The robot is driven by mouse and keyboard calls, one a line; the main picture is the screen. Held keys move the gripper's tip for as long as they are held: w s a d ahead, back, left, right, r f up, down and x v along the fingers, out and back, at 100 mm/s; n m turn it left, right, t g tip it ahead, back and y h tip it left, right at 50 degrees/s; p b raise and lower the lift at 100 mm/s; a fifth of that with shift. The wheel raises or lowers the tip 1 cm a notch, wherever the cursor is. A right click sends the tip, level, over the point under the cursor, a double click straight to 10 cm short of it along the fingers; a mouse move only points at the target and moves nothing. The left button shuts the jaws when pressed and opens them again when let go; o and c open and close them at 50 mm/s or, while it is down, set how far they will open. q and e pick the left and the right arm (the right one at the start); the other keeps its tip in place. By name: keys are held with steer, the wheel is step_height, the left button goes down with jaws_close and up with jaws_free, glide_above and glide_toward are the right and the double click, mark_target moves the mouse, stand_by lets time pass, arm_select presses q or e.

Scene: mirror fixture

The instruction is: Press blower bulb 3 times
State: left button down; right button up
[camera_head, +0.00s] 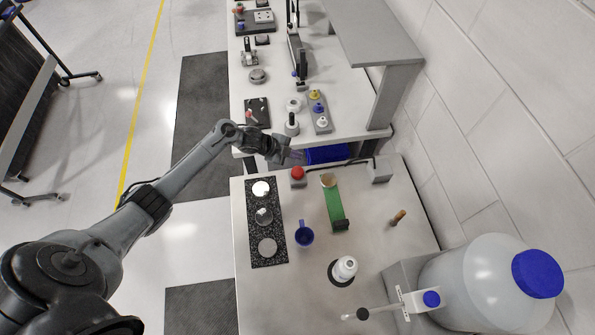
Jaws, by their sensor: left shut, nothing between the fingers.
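My left gripper (298,157) reaches in from the left and is shut and empty. It is over the back edge of the near table, just above the red dome in the picture. The red dome (297,172) sits on a small grey base. A white squat bottle (345,267) stands on a black round pad further forward. I cannot tell for sure which of these is the blower bulb. My right gripper is not in view.
A blue cup (304,235) and a green strip (335,207) stand mid-table. A brown-handled tool (398,217) lies to the right. A large blue-capped jug (480,280) fills the near right corner. A far bench (275,100) carries several fixtures. A blue bin (327,154) is between the tables.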

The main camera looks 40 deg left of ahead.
arm_select(q)
steer(key=b, duration=0.4)
glide_above(295, 171)
step_height(295, 171, down, 5)
steer(key=shift+r, duration=0.1)
steer(key=shift+f+b, duration=0.5)
steer(key=shift+f, duration=0.45)
steer(key=shift+w, duration=0.1)
stand_by(0.6)
steer(key=shift+f, duration=0.1)
steer(key=shift+f+b, duration=0.3)
steer(key=shift+b, duration=0.05)
